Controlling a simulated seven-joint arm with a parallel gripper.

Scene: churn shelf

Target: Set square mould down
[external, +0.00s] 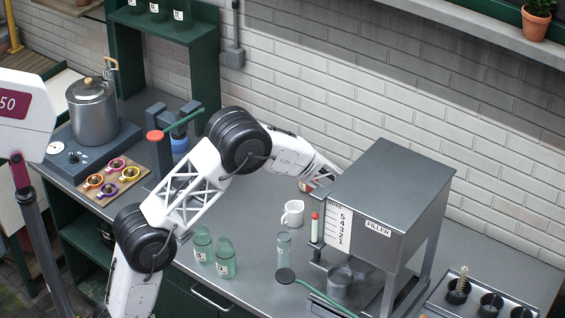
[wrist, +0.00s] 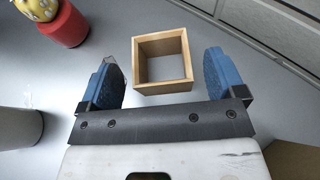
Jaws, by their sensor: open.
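The square mould (wrist: 163,87) is a small open wooden frame in the wrist view. It appears to rest flat on the grey worktop, with the bare surface showing through its opening. My gripper (wrist: 162,62) has its two blue fingers spread wide, one on each side of the mould, with a visible gap on both sides. In the external view my arm reaches to the right behind the filler machine (external: 390,190). The machine hides my fingertips and the mould there.
In the wrist view a red item with a yellow patterned top (wrist: 62,25) stands at upper left, and a pale cylinder (wrist: 18,128) at the left edge. The external view shows a white mug (external: 292,214), a clear glass tube (external: 284,248) and green bottles (external: 225,258) in front. The brick wall (external: 400,90) is behind.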

